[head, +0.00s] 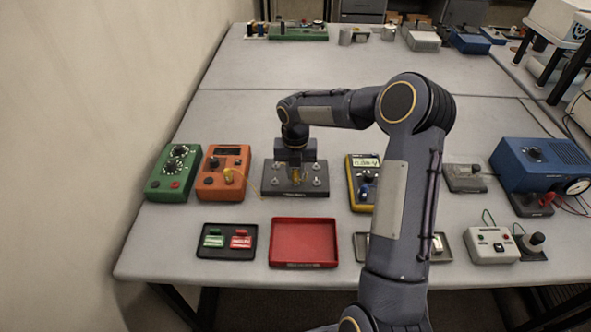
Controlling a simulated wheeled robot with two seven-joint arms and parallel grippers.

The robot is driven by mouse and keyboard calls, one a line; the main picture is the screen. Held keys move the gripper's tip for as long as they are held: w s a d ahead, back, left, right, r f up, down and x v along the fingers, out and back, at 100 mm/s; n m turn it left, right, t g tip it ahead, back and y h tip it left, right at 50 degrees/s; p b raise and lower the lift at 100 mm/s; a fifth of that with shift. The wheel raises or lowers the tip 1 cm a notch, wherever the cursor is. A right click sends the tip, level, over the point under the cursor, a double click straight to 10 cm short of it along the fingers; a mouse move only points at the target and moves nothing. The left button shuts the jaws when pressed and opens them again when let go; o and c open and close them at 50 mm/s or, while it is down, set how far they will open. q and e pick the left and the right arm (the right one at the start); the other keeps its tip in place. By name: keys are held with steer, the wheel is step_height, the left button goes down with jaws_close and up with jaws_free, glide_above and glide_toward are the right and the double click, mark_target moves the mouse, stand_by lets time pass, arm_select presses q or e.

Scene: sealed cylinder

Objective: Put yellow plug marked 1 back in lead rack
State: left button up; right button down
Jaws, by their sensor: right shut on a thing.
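My right gripper (296,170) points down over a dark grey block with several pale posts, which looks like the lead rack (308,192). It is shut on a small yellow plug (296,176), held at the middle of the rack. I cannot tell whether the plug is seated or just above it, and its mark is too small to read. Another yellow plug (229,175) sits at the front of the orange box (212,187), with a thin yellow lead running toward the rack. My left gripper is not in view.
A green box (173,174) stands at the left. A black tray (227,254) with green and red labelled pieces and an empty red tray (304,262) lie in front. A yellow meter (354,188) stands right of the rack, partly behind my right arm.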

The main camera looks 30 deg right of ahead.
mark_target(296, 171)
steer(key=shift+f, duration=0.2)
steer(key=c, duration=1.2)
jaws_free()
steer(key=shift+r, duration=0.15)
step_height(296, 171, up, 8)
steer(key=shift+f+b, duration=0.25)
steer(key=shift+b, duration=0.5)
steer(key=shift+r, duration=0.1)
